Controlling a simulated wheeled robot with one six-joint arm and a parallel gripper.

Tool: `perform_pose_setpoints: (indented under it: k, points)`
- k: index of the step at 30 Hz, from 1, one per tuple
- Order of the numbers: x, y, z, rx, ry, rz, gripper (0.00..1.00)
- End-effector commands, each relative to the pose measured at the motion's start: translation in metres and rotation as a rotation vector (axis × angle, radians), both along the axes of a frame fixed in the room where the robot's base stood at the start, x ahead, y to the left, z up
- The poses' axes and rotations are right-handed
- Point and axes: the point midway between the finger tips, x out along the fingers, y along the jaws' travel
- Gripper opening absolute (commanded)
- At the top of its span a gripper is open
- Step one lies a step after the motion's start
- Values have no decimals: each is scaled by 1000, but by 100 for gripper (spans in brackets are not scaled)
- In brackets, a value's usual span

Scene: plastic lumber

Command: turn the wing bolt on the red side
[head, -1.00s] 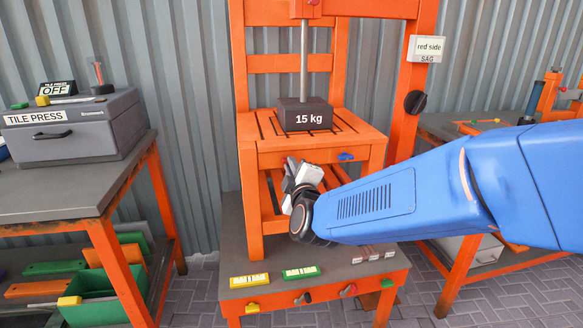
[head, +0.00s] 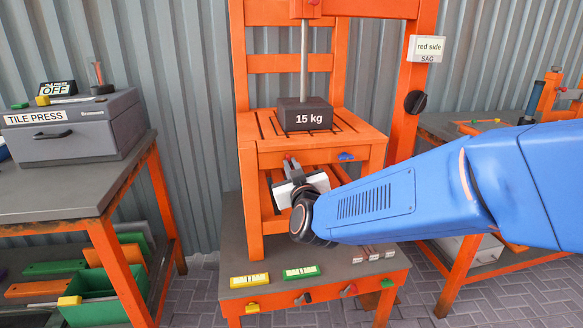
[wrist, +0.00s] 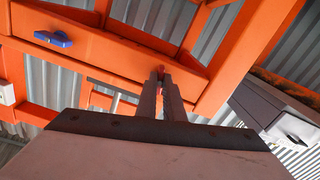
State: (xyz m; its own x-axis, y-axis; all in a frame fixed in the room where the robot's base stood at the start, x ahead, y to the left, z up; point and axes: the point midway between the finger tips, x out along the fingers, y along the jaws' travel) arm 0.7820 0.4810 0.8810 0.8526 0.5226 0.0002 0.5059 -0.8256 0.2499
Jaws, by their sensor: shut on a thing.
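A red wing bolt (head: 287,157) sits on the front rail of the orange chair-like stand (head: 270,160), at its left part; only a little red shows. My gripper (head: 290,163) is shut on it, coming from below and in front. In the wrist view the two fingers (wrist: 161,80) close around the red wing bolt (wrist: 161,71), which they mostly hide. A blue wing bolt (head: 346,156) is on the same rail to the right; it also shows in the wrist view (wrist: 53,39).
A 15 kg weight (head: 305,115) rests on the slatted seat under a rod. Yellow and green levels (head: 300,271) lie on the base below.

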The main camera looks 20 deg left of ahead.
Motion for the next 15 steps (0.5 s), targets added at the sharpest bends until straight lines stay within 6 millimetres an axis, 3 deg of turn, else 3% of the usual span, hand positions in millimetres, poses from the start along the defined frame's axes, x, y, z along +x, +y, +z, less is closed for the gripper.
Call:
perform_pose_setpoints:
  k: [15]
  points:
    - [-1, 0, -2, 414, 258, 0, 0]
